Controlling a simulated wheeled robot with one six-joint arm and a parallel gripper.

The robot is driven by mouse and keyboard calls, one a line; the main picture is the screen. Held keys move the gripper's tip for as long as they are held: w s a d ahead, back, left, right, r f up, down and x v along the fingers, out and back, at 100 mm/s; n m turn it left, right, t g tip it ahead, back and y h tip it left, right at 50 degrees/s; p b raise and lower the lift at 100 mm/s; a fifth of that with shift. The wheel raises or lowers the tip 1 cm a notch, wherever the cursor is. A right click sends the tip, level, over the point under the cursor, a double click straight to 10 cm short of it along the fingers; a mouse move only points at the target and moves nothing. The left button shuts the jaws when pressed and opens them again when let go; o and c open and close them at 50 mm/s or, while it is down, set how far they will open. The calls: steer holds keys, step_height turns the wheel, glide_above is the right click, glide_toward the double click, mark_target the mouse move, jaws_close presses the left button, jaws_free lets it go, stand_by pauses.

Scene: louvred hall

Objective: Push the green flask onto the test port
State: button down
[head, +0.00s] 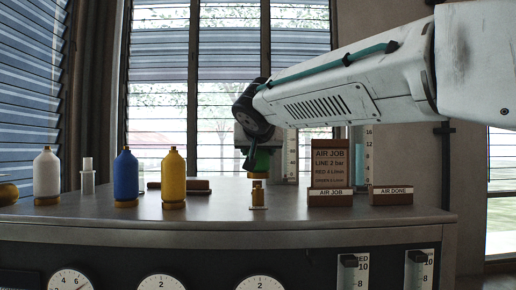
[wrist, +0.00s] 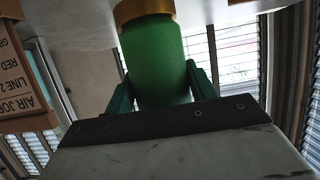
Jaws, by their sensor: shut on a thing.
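The green flask (head: 261,161) is upright in my gripper (head: 257,155), above the bench, with its brass collar downward. In the wrist view the green flask (wrist: 157,65) sits between the two green fingers of my gripper (wrist: 160,85), which are shut on its sides. Its brass collar (wrist: 143,10) shows at the top of that picture. A small brass post (head: 257,193) with a pale label at its foot, seemingly the test port, stands on the bench directly below the flask. Whether collar and post touch I cannot tell. My gripper hides the flask's upper part.
White (head: 47,176), blue (head: 126,177) and yellow (head: 173,178) flasks stand on the bench (head: 100,216) at left. The AIR JOB board (head: 330,165) and AIR DONE block (head: 391,195) stand at right. Gauges (head: 162,282) line the bench front.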

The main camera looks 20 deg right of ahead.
steer(key=shift+f, duration=1.15)
steer(key=shift+c, duration=2.1)
jaws_free()
steer(key=s+a+r, duration=0.1)
steer(key=s+r, duration=0.2)
steer(key=r, duration=0.2)
steer(key=shift+s+a+r, duration=0.15)
steer(key=shift+s+r, duration=0.2)
steer(key=shift+r, duration=0.05)
steer(key=v, duration=0.8)
